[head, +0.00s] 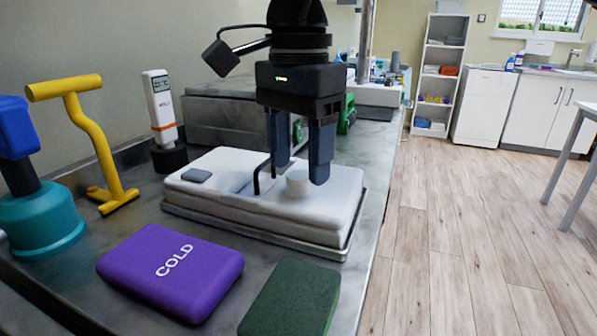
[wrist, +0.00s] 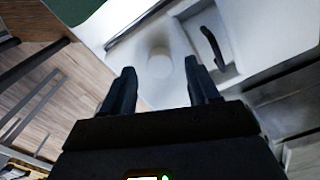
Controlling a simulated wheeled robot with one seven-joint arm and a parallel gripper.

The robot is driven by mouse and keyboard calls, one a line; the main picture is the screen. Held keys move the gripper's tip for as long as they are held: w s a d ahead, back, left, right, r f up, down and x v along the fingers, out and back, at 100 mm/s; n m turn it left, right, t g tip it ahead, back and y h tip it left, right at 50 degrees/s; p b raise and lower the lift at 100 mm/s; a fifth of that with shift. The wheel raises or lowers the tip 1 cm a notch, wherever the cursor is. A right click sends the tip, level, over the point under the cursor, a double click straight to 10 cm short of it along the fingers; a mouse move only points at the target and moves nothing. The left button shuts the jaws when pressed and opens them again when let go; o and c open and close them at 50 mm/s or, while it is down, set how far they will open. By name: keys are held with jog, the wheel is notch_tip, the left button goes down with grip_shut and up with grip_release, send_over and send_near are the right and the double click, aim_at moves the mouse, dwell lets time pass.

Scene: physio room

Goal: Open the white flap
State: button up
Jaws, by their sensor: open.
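A low white unit (head: 225,190) with a soft-edged top lies on the counter. Its right part looks like the white flap (head: 325,205), which lies flat; its exact edges are hard to tell. A short white round knob (head: 298,185) stands on it, with a bent black handle (head: 257,180) to its left. My gripper (head: 299,170) points down, open and empty, just above the knob. In the wrist view, the knob (wrist: 159,66) shows beyond and between the fingertips (wrist: 162,82), and the black handle (wrist: 212,47) is off to the right.
A purple cold pack (head: 170,270) and a dark green block (head: 292,300) lie in front. A yellow handled tool (head: 95,150), a teal-based object (head: 45,222) and a white-orange device (head: 160,108) stand left. The counter's right edge drops to open floor (head: 450,230).

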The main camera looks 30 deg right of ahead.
jog(key=shift+f, duration=1.05)
grip_shut()
